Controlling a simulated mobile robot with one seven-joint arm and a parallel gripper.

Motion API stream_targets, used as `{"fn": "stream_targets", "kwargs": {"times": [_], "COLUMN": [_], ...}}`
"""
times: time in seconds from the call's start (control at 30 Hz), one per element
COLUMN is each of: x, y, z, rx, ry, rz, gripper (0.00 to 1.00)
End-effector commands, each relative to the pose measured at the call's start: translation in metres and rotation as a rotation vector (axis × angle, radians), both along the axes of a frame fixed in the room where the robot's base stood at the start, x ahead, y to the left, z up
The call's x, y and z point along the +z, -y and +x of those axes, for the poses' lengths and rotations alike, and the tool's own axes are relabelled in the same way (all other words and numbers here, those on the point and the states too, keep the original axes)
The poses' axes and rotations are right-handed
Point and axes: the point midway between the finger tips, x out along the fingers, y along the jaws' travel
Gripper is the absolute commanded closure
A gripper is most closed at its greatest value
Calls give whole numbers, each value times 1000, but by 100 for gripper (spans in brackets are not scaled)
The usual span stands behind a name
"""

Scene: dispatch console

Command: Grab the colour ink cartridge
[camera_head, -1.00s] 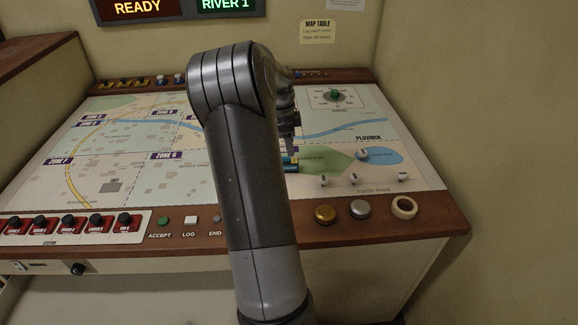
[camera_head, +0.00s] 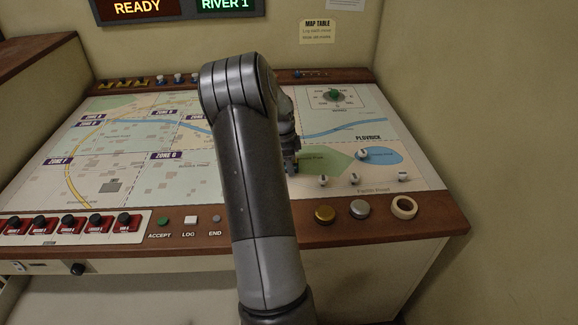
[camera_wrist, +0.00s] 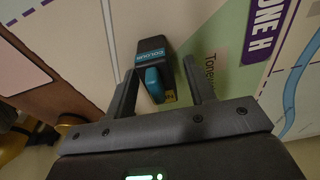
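The colour ink cartridge (camera_wrist: 153,52) is dark with a teal label reading "COLOUR" and a teal front part. In the wrist view it lies on the map table between and slightly beyond the fingertips of my gripper (camera_wrist: 160,67). The two fingers are apart, one on each side of it, and a gap shows on the right side. In the head view my gripper (camera_head: 291,167) is low over the map, and my arm hides most of it. The cartridge cannot be made out there.
The map table (camera_head: 120,150) has pawn-like pieces (camera_head: 323,180) right of my gripper. A gold disc (camera_head: 324,214), a silver disc (camera_head: 360,209) and a tape roll (camera_head: 404,207) sit on the front wooden edge. A green knob (camera_head: 334,93) stands at the back right.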

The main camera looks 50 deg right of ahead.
Motion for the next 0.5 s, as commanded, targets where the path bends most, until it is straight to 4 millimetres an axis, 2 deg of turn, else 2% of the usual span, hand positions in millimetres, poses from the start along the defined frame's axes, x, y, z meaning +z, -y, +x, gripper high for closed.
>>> {"fn": "stream_targets", "kwargs": {"times": [0.07, 0.5], "x": [0, 0], "y": [0, 0], "z": [0, 0], "rx": [0, 0], "ry": [0, 0], "rz": [0, 0], "gripper": [57, 93]}}
